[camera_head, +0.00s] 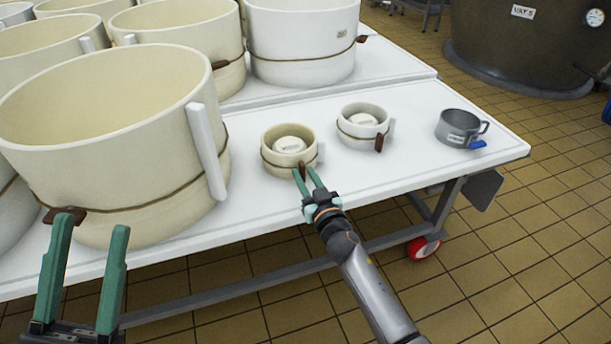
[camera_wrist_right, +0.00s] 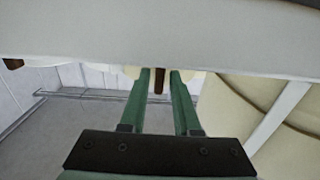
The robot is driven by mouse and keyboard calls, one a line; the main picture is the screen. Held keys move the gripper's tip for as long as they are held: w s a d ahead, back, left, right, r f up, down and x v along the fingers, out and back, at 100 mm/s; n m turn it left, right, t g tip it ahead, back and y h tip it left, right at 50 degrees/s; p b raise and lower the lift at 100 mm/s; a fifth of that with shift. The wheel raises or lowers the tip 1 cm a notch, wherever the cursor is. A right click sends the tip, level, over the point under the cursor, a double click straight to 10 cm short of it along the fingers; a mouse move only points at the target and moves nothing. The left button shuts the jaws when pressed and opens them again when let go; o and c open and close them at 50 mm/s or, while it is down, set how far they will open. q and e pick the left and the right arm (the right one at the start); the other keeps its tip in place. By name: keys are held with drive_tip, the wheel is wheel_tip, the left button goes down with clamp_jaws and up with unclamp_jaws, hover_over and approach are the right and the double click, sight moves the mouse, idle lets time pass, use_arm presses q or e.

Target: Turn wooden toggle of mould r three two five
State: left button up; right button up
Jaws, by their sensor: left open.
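A small cream mould (camera_head: 279,159) with a cord around it stands near the front edge of the white table. Its wooden toggle (camera_head: 302,170) hangs at the front right side. My right gripper (camera_head: 306,171) reaches up to this toggle, with its green fingers on either side. In the right wrist view the brown toggle (camera_wrist_right: 158,81) shows between the fingertips, with a gap on both sides. My left gripper (camera_head: 90,225) is open and empty in front of a large cream mould (camera_head: 110,130), whose toggle (camera_head: 65,215) is near the left finger. I cannot read any mould number.
A small white mould (camera_head: 362,130) with its own toggle (camera_head: 379,142) stands to the right, then a metal cup (camera_head: 458,128) with a blue tag. Several large moulds fill the left and back. The table (camera_head: 415,155) is clear between the white mould and cup.

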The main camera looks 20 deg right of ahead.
clamp_jaws()
idle(0.5)
drive_tip(key=n, duration=0.3)
drive_tip(key=shift+n, duration=0.4)
drive_tip(key=n, duration=0.3)
drive_tip(key=shift+a+n, duration=0.15)
drive_tip(key=shift+n, duration=0.15)
drive_tip(key=n+b, duration=0.1)
drive_tip(key=n, duration=0.4)
drive_tip(key=shift+a+f+n, duration=0.1)
drive_tip(key=shift+f+n, duration=0.05)
drive_tip(key=shift+n, duration=0.15)
drive_tip(key=shift+f+n, duration=0.1)
drive_tip(key=shift+n, duration=2.4)
